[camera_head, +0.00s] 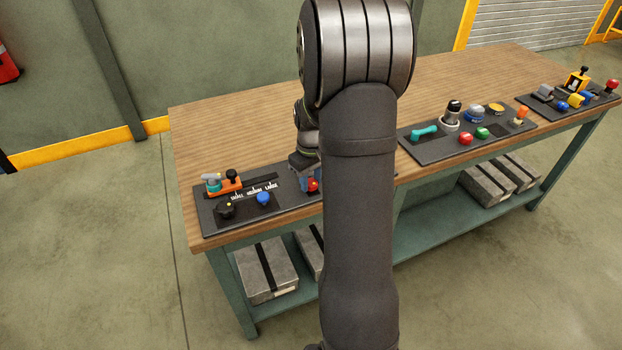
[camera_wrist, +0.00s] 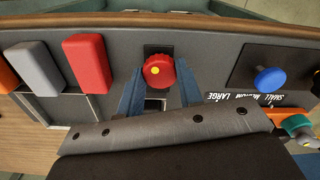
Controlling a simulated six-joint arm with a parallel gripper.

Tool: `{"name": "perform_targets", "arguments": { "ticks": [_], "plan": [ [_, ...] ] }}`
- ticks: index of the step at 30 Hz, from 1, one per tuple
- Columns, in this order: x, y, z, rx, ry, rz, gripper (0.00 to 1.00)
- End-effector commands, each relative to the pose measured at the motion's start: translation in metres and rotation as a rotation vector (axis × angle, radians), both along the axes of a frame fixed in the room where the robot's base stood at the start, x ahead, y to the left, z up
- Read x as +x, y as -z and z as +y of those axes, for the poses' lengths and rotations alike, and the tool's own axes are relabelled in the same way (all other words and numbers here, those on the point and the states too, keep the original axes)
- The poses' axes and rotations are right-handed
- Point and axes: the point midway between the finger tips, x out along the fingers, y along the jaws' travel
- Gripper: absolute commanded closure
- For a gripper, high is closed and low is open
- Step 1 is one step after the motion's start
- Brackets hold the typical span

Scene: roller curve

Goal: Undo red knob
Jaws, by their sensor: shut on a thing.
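The red knob (camera_wrist: 158,66) is round with a ribbed edge and a yellow dot on its face. It sits on the dark panel (camera_wrist: 215,62), in the middle of the wrist view. My gripper (camera_wrist: 160,80) has its two blue fingers on either side of the knob and is shut on it. In the head view the red knob (camera_head: 313,185) shows only in part beside my gripper (camera_head: 307,180), and my arm hides much of that area.
Red (camera_wrist: 88,63) and grey (camera_wrist: 35,68) blocks stand left of the knob in the wrist view. A blue knob (camera_wrist: 269,79) and an orange slider piece (camera_wrist: 283,118) are to the right. Other panels fill the bench's far right. Bare wood (camera_head: 220,130) lies behind the panel.

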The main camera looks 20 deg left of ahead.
Motion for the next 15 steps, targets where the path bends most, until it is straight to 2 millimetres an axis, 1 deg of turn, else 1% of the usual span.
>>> {"name": "perform_targets", "arguments": {
  "ticks": [1,6,15],
  "plan": [
    [-0.0022,0.0031,-0.0013,-0.004,-0.027,0.008,0.90],
    [-0.0022,0.0031,-0.0014,-0.004,-0.109,0.008,0.90],
    [-0.0024,0.0032,-0.0015,-0.004,-0.173,0.009,0.90]
  ]
}}
